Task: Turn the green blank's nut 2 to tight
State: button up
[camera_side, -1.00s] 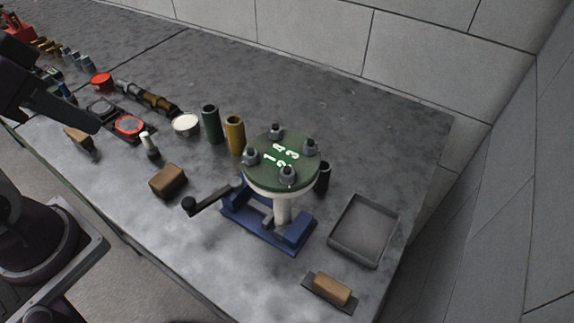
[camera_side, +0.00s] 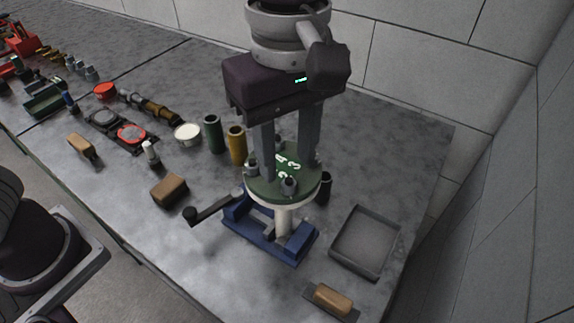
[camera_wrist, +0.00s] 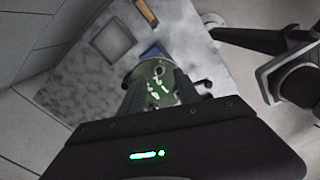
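The green blank (camera_side: 262,184) is a round disc on a pale flange, held upright in a blue vise (camera_side: 262,240). White numbers mark its top; the wrist view also shows the disc (camera_wrist: 152,72). Nut 2 (camera_side: 288,186) stands at the disc's front edge in the side view, clear of the fingers. Nut 1 (camera_side: 250,168) is at the left edge. The other nuts are partly hidden by my fingers. My gripper (camera_side: 289,165) points down over the disc, its two fingers wide apart with nothing seen between them. I cannot tell whether the fingertips touch the disc.
A crank handle (camera_side: 212,208) sticks out left of the vise. A green cylinder (camera_side: 213,134) and a yellow cylinder (camera_side: 236,145) stand close behind. A grey tray (camera_side: 366,242) lies right, a wood-handled tool (camera_side: 331,299) in front, and a brown block (camera_side: 169,190) left.

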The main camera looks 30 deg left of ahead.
aim_at(293, 184)
notch_tip(293, 184, down, 3)
jog(key=shift+f, duration=0.2)
grip_shut()
dwell(0.3)
jog(key=m, duration=0.6)
jog(key=shift+w+m, duration=0.15)
jog(key=shift+m, duration=0.25)
jog(key=m, duration=0.7)
jog(key=shift+d+r, duration=0.1)
jog(key=shift+d, duration=0.15)
jog(key=m, duration=0.6)
jog(key=shift+d+m, duration=0.1)
jog(key=shift+m, duration=0.2)
jog(key=m, duration=0.6)
jog(key=shift+d+m, duration=0.1)
jog(key=shift+m, duration=0.3)
